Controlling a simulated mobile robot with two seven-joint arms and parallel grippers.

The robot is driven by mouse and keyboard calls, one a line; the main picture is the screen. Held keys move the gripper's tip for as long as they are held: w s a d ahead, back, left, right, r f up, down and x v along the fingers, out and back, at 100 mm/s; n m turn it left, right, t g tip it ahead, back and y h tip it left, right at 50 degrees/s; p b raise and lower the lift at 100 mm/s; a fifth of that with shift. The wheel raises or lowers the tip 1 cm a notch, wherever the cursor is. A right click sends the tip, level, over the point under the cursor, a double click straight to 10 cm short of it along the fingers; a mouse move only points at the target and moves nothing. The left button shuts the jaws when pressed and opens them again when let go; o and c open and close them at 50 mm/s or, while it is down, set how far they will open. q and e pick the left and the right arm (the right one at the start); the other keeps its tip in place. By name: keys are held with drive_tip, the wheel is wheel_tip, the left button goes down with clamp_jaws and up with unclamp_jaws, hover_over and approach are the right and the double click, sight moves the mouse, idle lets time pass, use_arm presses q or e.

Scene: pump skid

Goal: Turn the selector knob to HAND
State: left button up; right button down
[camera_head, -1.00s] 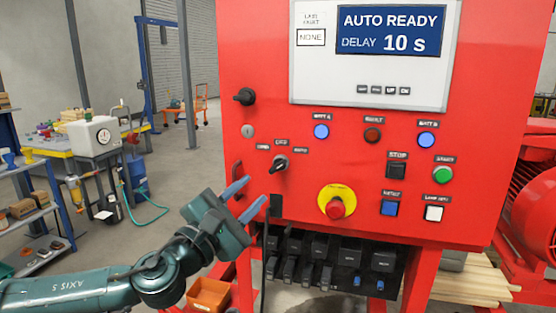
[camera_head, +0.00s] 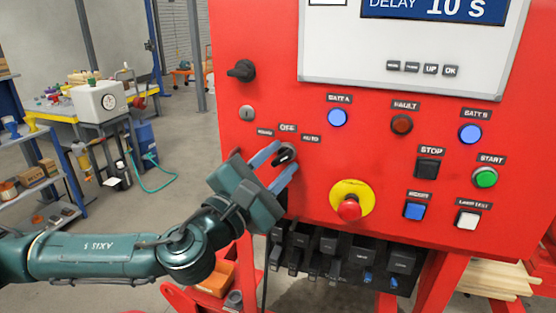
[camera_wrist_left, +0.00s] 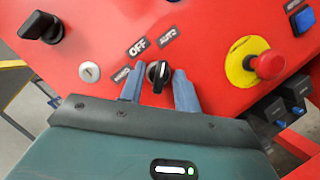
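The black selector knob (camera_head: 285,154) is on the red panel (camera_head: 240,25), below the labels HAND, OFF and AUTO. In the left wrist view the knob (camera_wrist_left: 157,76) has its white mark toward AUTO. My left gripper (camera_head: 283,157) is open, with its blue fingers on either side of the knob. The left wrist view shows the gripper (camera_wrist_left: 159,74) with a gap between each finger and the knob. The HAND label (camera_wrist_left: 121,75) is partly beside the left finger there. My right gripper is not in view.
Another black rotary handle (camera_head: 241,70) and a keyed lock (camera_head: 246,113) are up and left of the knob. A red emergency stop button (camera_head: 349,208) on a yellow disc is to the right. Black breakers (camera_head: 330,243) are below. A white display unit (camera_head: 335,65) is above.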

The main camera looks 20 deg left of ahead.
use_arm(q)
drive_tip(key=shift+c, duration=0.3)
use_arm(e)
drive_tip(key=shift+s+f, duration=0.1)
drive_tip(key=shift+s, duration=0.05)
use_arm(q)
drive_tip(key=c, duration=0.3)
clamp_jaws()
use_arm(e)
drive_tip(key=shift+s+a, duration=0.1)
